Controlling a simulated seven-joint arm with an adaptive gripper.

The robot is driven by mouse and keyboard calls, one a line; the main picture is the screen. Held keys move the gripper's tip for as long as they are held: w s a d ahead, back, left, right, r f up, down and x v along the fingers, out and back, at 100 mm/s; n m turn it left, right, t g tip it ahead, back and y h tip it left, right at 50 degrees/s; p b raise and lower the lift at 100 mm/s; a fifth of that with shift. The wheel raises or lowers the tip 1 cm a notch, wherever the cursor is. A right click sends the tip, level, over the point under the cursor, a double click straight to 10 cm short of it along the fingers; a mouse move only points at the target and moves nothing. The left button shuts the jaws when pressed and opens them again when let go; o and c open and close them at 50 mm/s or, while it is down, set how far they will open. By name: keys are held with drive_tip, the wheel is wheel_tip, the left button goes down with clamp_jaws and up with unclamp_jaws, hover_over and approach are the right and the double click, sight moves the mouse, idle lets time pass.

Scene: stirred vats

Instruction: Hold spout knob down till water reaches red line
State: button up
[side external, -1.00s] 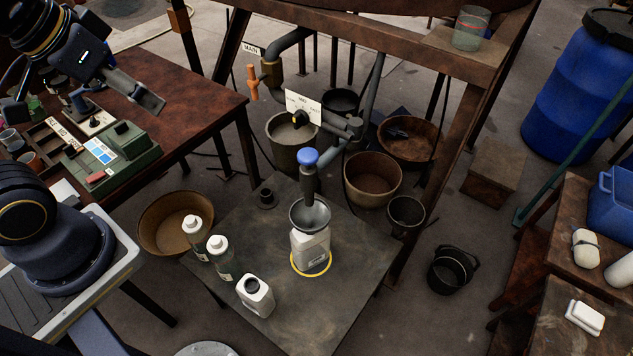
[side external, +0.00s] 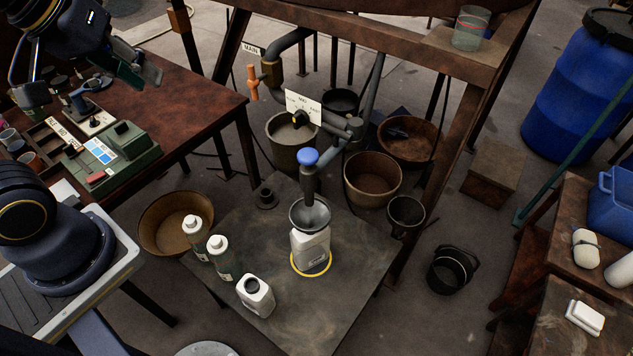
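The blue spout knob (side external: 308,157) sits on top of a dark upright spout, with nothing touching it. Below it a grey funnel (side external: 310,214) sits in the neck of a white bottle (side external: 311,249). The bottle stands upright inside a yellow ring (side external: 325,267) on the metal table. A clear glass vessel (side external: 471,28) with a reddish line near its top stands on the upper beam. Its water level cannot be made out.
Two capped bottles (side external: 220,257) and an open white bottle (side external: 255,297) stand left of the funnel on the metal table (side external: 345,307). An orange-handled valve (side external: 253,83) and a white dial plate (side external: 303,106) are behind. Several buckets surround the table. The workbench (side external: 190,100) holds a green box (side external: 112,152).

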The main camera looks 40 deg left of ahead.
drive_tip(key=w+r+n, duration=0.1)
drive_tip(key=w+n, duration=0.1)
drive_tip(key=w+d+r+n, duration=0.1)
drive_tip(key=w+n, duration=0.4)
drive_tip(key=shift+w+d+r+n+g+h, duration=0.3)
drive_tip(key=shift+w+d+r+g, duration=0.05)
drive_tip(key=shift+r+g, duration=0.05)
clamp_jaws()
drive_tip(key=w+d+f+n+g, duration=0.3)
drive_tip(key=w+d+f+n, duration=0.1)
drive_tip(key=w+d+f, duration=0.6)
drive_tip(key=shift+w+f+g, duration=0.4)
drive_tip(key=shift+w+f, duration=0.4)
drive_tip(key=shift+f, duration=0.15)
